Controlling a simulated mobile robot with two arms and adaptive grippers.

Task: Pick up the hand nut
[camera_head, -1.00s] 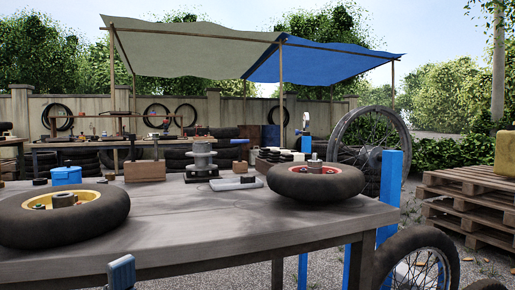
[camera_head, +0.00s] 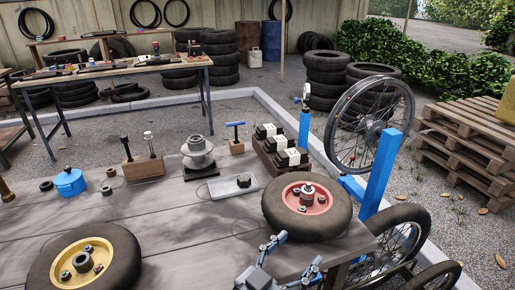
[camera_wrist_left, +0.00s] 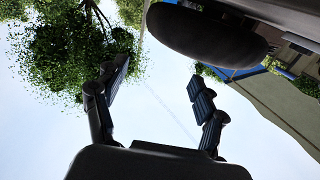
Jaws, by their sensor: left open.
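I cannot tell for sure which part is the hand nut. A small dark nut-like piece (camera_head: 244,181) lies in the shallow grey tray (camera_head: 222,190) at the middle of the workbench. Another small fitting (camera_head: 307,191) stands on the hub of the red-rimmed wheel (camera_head: 329,219), which lies flat at the bench's right end. My left gripper (camera_head: 293,255) is open and empty at the bench's front edge, just in front of that wheel. In the left wrist view its two fingers (camera_wrist_left: 160,82) are spread apart, with a dark tyre (camera_wrist_left: 205,38) beyond them.
A yellow-rimmed wheel (camera_head: 84,264) lies at the front left. A grey spool-shaped part (camera_head: 198,155), a wooden block with upright tools (camera_head: 143,167), a blue container (camera_head: 69,182) and a crate (camera_head: 282,148) stand along the back. Blue posts (camera_head: 381,172) rise at the right. The bench's middle is mostly bare.

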